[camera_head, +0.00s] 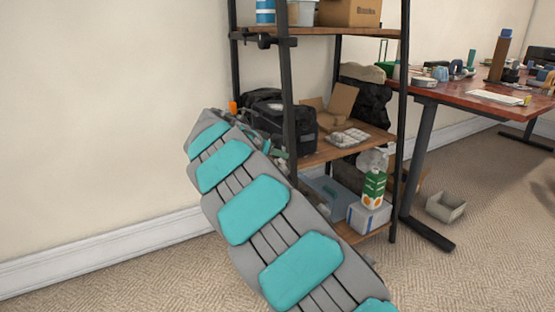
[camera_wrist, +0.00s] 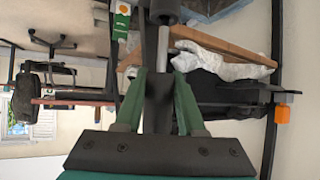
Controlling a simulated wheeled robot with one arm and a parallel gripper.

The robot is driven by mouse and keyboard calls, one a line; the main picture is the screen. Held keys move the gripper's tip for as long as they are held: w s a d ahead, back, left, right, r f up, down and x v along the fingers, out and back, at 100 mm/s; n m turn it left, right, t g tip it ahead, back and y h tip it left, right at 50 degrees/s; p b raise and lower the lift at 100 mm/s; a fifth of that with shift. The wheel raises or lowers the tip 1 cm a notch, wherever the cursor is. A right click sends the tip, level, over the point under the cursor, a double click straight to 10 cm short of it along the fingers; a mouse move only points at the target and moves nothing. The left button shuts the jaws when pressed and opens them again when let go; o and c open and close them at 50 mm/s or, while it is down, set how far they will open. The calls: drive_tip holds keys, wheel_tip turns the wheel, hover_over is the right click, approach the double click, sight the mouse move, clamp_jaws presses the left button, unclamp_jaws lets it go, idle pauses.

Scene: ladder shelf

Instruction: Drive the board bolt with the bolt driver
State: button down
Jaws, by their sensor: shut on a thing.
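My gripper (camera_wrist: 163,78) shows in the wrist view with its two green fingers closed around a dark tool, which I take to be the bolt driver (camera_wrist: 158,104). The tool's dark body runs away from the palm between the fingers. A dark cylinder and a pale metal shaft show near the fingertips, and I cannot tell whether they belong to the tool. In the head view my arm hides most of the gripper, which is by the shelf's left side. I cannot make out the board bolt clearly. A small orange piece (camera_head: 233,107) sits at the shelf's left side; an orange piece also shows in the wrist view (camera_wrist: 282,114).
The ladder shelf (camera_head: 398,150) has dark posts and wooden boards. A black bag (camera_head: 268,108), egg carton (camera_head: 349,138), green-and-white carton (camera_head: 374,188) and boxes crowd it. A red-brown table (camera_head: 450,95) stands right, with a grey bin (camera_head: 446,207) on the floor. Floor at left is clear.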

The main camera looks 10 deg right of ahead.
sight(277, 135)
drive_tip(key=shift+r+p, duration=0.95)
drive_tip(key=shift+r, duration=2.55)
